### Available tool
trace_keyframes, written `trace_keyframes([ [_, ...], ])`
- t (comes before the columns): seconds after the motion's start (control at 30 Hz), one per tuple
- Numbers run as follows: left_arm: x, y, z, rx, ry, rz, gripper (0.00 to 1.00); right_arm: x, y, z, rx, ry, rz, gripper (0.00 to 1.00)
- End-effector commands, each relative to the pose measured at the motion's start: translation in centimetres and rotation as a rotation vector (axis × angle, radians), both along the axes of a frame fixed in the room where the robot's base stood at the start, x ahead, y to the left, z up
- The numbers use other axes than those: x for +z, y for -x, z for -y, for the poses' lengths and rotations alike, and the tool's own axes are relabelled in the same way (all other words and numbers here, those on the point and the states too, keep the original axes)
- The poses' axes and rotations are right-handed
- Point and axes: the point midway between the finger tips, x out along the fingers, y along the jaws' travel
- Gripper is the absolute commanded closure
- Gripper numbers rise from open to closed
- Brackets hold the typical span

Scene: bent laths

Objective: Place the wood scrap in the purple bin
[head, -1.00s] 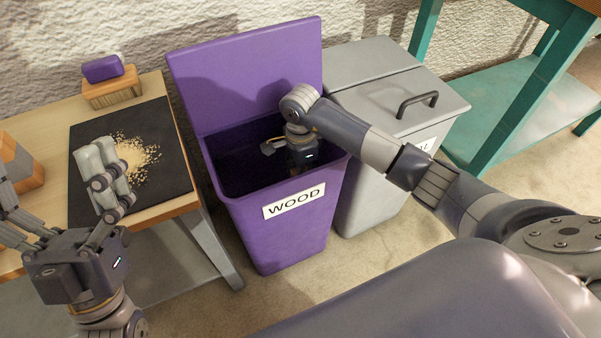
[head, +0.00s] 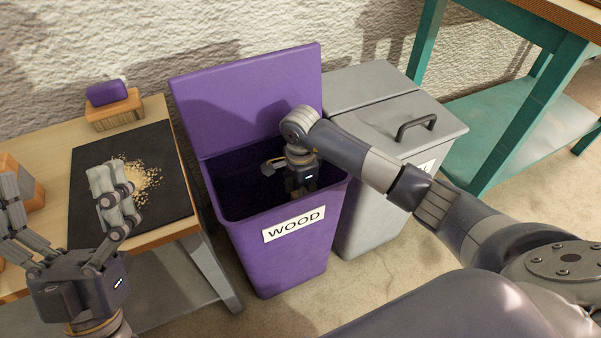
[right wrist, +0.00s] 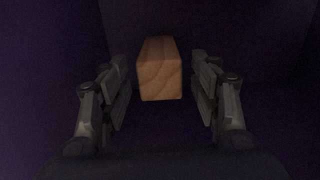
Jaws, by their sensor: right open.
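The wood scrap (right wrist: 160,72), a light-brown grained block, lies inside the purple bin in the right wrist view. The purple bin (head: 282,258), labelled WOOD, stands in the middle of the head view with its lid raised. My right gripper (right wrist: 162,88) is down inside the bin, with its fingers spread and one on each side of the block, gaps showing.
A grey lidded bin (head: 375,100) stands right of the purple one. At left, a wooden table (head: 40,145) carries a dark mat (head: 165,175) with sawdust (head: 142,180) and a purple-topped brush (head: 113,105). A teal bench (head: 490,165) is at the right.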

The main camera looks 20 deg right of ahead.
Motion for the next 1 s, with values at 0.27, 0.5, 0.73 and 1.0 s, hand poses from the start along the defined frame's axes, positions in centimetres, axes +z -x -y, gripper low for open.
trace_keyframes([
  [0.27, -3.1, -3.9, 0.5, 0.015, -0.077, -0.256, 0.05, 3.6, -0.1, 0.0, 0.0, 0.0, 0.002, 0.43],
  [0.5, -6.9, -6.3, 0.7, 0.027, -0.144, -0.487, 0.05, 6.6, -0.1, 0.0, 0.0, 0.0, 0.003, 0.43],
  [0.73, -10.9, -7.6, 0.5, 0.038, -0.199, -0.69, 0.05, 9.4, 0.0, 0.0, 0.001, 0.0, 0.001, 0.43],
  [1.0, -13.6, -7.9, 0.2, 0.045, -0.233, -0.819, 0.05, 11.1, 0.0, 0.0, 0.001, 0.0, -0.001, 0.43],
])
